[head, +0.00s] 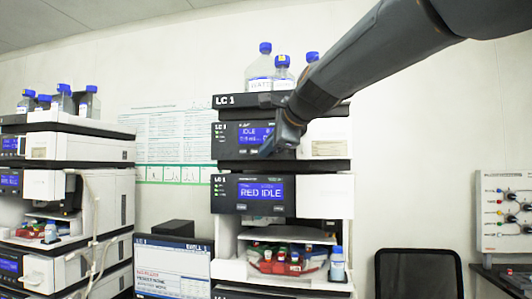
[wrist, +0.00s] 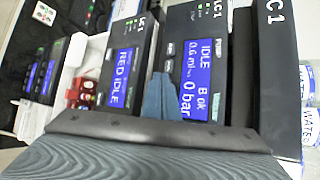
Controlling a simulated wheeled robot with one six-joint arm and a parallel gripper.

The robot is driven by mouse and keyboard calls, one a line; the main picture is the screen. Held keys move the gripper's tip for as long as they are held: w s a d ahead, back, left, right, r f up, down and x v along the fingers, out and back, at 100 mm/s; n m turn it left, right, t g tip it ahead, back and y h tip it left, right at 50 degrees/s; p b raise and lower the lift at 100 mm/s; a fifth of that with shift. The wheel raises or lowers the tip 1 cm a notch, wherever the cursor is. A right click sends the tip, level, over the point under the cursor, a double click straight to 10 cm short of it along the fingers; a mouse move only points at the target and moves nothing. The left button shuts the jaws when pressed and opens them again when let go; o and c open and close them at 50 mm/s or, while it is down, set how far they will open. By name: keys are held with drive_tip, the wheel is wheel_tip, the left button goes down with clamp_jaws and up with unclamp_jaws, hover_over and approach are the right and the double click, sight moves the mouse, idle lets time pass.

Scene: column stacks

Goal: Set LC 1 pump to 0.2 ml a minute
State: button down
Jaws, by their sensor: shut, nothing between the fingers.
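The LC 1 pump (head: 229,150) is the dark-fronted top module of the middle stack, under the solvent tray marked LC 1. Its blue display (head: 250,131) shows IDLE and a flow line too small to read surely. My gripper (head: 268,153) is shut and empty in front of the pump's lower right part, hiding some of display and keys. In the wrist view its blue-grey fingertips (wrist: 160,95) overlap the pump's lower edge; I cannot tell whether they touch.
Below the pump, another LC 1 module (head: 262,191) shows RED IDLE. Bottles with blue caps (head: 259,67) stand on top of the stack. A second stack (head: 75,190) with tubing stands left, a monitor (head: 170,268) between them. A dark chair (head: 417,275) is at right.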

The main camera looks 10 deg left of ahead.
drive_tip(key=shift+w, duration=0.25)
drive_tip(key=shift+s, duration=0.15)
idle(0.5)
drive_tip(key=shift+s, duration=0.65)
drive_tip(key=s, duration=0.1)
drive_tip(key=s+p, duration=0.1)
drive_tip(key=s, duration=0.1)
drive_tip(key=s+p, duration=0.1)
drive_tip(key=s, duration=0.1)
drive_tip(key=shift+a, duration=0.25)
drive_tip(key=shift+s+f+b, duration=0.1)
drive_tip(key=shift+b, duration=0.2)
idle(2.2)
